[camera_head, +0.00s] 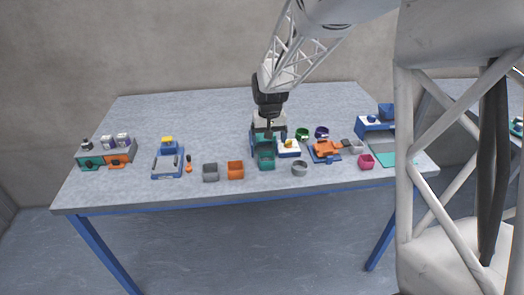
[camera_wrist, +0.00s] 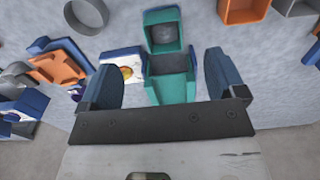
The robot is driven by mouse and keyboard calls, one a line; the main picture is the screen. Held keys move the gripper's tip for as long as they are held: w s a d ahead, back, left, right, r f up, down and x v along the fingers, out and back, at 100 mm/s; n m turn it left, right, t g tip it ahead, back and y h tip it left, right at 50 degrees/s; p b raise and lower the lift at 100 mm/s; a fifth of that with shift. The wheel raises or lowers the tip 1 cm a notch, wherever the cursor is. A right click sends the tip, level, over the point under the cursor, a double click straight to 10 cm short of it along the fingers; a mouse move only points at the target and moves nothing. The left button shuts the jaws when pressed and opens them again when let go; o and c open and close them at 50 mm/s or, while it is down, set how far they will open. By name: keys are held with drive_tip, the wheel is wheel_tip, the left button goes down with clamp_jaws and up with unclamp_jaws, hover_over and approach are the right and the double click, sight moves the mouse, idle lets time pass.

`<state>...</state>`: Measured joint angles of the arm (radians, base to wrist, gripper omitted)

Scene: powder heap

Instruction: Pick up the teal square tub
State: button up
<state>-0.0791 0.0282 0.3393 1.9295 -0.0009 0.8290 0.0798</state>
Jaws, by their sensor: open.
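The teal square tub (camera_head: 266,163) stands near the front of the table in the head view. In the wrist view it is the open teal tub (camera_wrist: 163,18) at the top centre, with a grey inside. A teal and blue piece (camera_wrist: 172,88) lies directly behind it, appearing between my fingers in the wrist view; whether the two touch is unclear. My gripper (camera_head: 268,131) points down above this piece, just behind the tub. It also shows in the wrist view (camera_wrist: 162,80), with its fingers wide apart and nothing visibly gripped.
Orange (camera_head: 236,170) and grey (camera_head: 210,173) square tubs stand left of the teal tub. A round grey cup (camera_head: 300,169) stands to its right. A blue-white block (camera_head: 288,149) and an orange-blue device (camera_head: 326,151) are close right. The rear left table is clear.

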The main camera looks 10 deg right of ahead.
sight(267, 156)
drive_tip(key=shift+w+a+f, duration=0.2)
drive_tip(key=shift+w+f, duration=0.45)
drive_tip(key=shift+f, duration=0.05)
drive_tip(key=shift+w+a+f, duration=0.15)
drive_tip(key=shift+w+f, duration=0.5)
drive_tip(key=shift+f, duration=1.3)
drive_tip(key=shift+d+f, duration=0.15)
drive_tip(key=shift+f, duration=1.15)
drive_tip(key=shift+d+f, duration=0.1)
drive_tip(key=shift+f, duration=1.2)
drive_tip(key=c, duration=1.1)
drive_tip(key=shift+r, duration=0.2)
